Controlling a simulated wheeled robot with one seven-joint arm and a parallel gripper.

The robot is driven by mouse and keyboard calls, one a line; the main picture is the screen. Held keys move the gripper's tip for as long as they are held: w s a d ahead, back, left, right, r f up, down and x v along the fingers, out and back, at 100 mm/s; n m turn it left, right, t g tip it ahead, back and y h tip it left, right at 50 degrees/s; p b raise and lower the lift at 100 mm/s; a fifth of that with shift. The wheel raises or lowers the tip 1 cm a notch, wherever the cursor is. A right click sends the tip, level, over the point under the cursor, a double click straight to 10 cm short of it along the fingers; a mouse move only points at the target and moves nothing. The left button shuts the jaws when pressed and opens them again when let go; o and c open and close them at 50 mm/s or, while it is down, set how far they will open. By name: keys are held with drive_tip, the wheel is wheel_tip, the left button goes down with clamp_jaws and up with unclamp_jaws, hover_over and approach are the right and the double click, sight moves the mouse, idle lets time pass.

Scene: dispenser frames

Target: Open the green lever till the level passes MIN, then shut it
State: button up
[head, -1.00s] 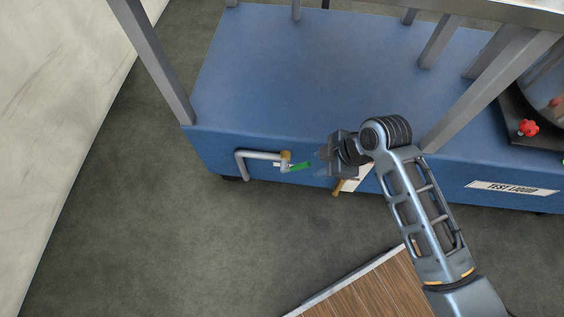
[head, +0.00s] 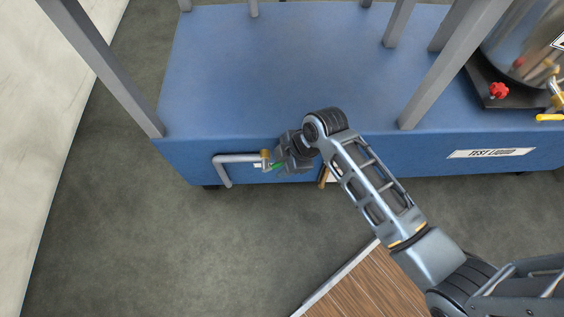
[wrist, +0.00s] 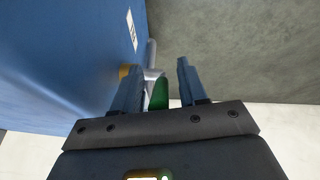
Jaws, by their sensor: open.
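The green lever (head: 278,167) sits on a brass valve (head: 266,158) at the front face of the blue cabinet, joined to a grey bent pipe (head: 234,160). My gripper (head: 284,160) is at the lever and hides part of it in the head view. In the wrist view the green lever (wrist: 160,94) stands between the two fingers of my open gripper (wrist: 156,84), nearer the left finger. A gap shows between the lever and the right finger. I see no level gauge or MIN mark in these frames.
A blue cabinet (head: 290,75) with grey posts fills the back. A "TEST LIQUID" label (head: 490,153) is on its front. A red knob (head: 499,91) and a yellow handle (head: 550,117) are at the right. A brown wooden surface (head: 350,288) is in front; grey floor is clear at left.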

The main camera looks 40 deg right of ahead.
drive_tip(key=shift+c, duration=0.2)
clamp_jaws()
idle(0.4)
